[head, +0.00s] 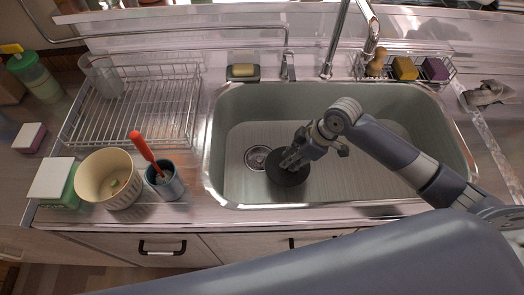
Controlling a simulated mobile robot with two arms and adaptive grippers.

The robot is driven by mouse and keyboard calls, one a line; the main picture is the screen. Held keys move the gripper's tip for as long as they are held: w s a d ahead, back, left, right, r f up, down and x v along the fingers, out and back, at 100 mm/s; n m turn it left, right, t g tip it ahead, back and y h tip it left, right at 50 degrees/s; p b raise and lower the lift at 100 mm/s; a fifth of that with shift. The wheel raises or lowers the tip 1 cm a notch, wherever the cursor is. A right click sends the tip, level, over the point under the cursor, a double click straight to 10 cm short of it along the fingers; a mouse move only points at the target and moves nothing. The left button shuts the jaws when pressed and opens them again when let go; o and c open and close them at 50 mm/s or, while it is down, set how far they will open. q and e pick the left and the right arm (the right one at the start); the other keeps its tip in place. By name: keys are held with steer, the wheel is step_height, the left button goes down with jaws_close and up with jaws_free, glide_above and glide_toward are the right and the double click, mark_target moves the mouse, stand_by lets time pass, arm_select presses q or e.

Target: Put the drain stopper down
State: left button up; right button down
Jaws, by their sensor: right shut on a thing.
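The drain stopper is a round black disc (289,172) in the sink, just right of and close to the metal drain (257,157). My right gripper (293,158) reaches into the sink from the right, with its fingers at the top of the stopper. It is shut on the stopper; the fingers hide its middle. I cannot tell whether the stopper touches the sink floor. The sink (455,150) is a wide steel basin. My left gripper is not in view.
A wire dish rack (150,105) with a clear cup (102,77) stands left. A cream bowl (109,180) and a grey cup (165,181) with a red-handled tool stand at the front left. The faucet (334,40) rises behind the sink; a sponge rack (404,70) is at back right.

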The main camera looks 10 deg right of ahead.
steer(key=w+a, duration=0.4)
steer(key=w, duration=0.1)
steer(key=w+a+f, duration=0.1)
steer(key=w+a, duration=0.1)
steer(key=a, duration=0.1)
steer(key=shift+w, duration=0.4)
steer(key=shift+f, duration=1.75)
steer(key=shift+f, duration=0.1)
steer(key=shift+f, duration=0.25)
steer(key=c, duration=1.4)
jaws_free()
steer(key=shift+c, duration=0.2)
